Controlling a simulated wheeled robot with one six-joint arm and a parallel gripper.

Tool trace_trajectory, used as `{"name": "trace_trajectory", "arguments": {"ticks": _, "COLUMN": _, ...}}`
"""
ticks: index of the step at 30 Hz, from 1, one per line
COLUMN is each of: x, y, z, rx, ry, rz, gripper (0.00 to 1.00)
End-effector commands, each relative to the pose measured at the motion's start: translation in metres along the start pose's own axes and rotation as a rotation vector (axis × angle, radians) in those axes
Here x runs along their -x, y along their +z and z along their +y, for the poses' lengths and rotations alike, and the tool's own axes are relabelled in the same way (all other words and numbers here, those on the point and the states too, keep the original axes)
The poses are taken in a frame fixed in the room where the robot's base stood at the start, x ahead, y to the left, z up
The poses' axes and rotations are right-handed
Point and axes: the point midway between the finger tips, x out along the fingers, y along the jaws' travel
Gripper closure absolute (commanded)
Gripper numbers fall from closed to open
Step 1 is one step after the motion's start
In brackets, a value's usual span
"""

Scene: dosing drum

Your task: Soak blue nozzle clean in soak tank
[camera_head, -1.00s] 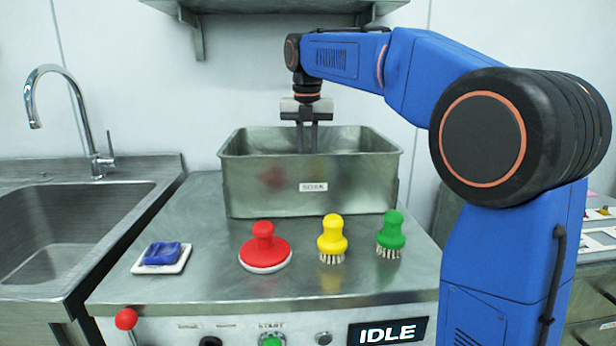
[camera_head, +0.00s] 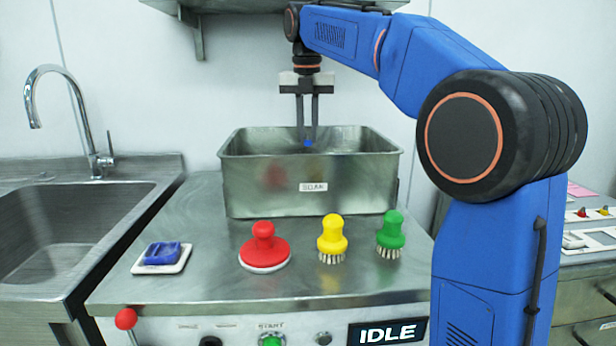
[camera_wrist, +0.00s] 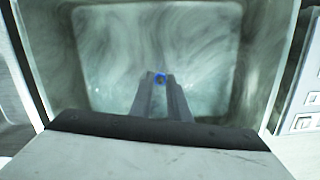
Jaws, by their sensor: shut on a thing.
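The blue nozzle (camera_head: 309,143) is a small blue piece between my fingertips, and it also shows in the wrist view (camera_wrist: 160,77). My gripper (camera_head: 308,138) is shut on it and points straight down over the soak tank. The soak tank (camera_head: 312,187) is a deep metal bin labelled SOAK at the back of the counter. In the head view the nozzle shows just above the line of the tank's front rim. In the wrist view the tank's inside lies below it, with cloudy swirls. Most of the nozzle is hidden by the fingers.
A red scrubber (camera_head: 264,250), a yellow brush (camera_head: 332,240) and a green brush (camera_head: 391,236) stand in front of the tank. A blue sponge on a white dish (camera_head: 143,268) lies at the left. A sink (camera_head: 60,240) is farther left. A display (camera_head: 387,332) reads IDLE.

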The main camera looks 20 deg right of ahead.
Motion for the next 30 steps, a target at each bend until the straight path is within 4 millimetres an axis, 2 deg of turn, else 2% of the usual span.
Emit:
{"name": "trace_trajectory", "arguments": {"ticks": 24, "x": 0.053, "y": 0.007, "z": 0.0, "rx": 0.0, "ry": 0.001, "rz": -0.002, "gripper": 1.0}}
{"name": "trace_trajectory", "arguments": {"ticks": 30, "x": 0.06, "y": 0.007, "z": 0.0, "rx": 0.0, "ry": 0.0, "rz": -0.001, "gripper": 1.0}}
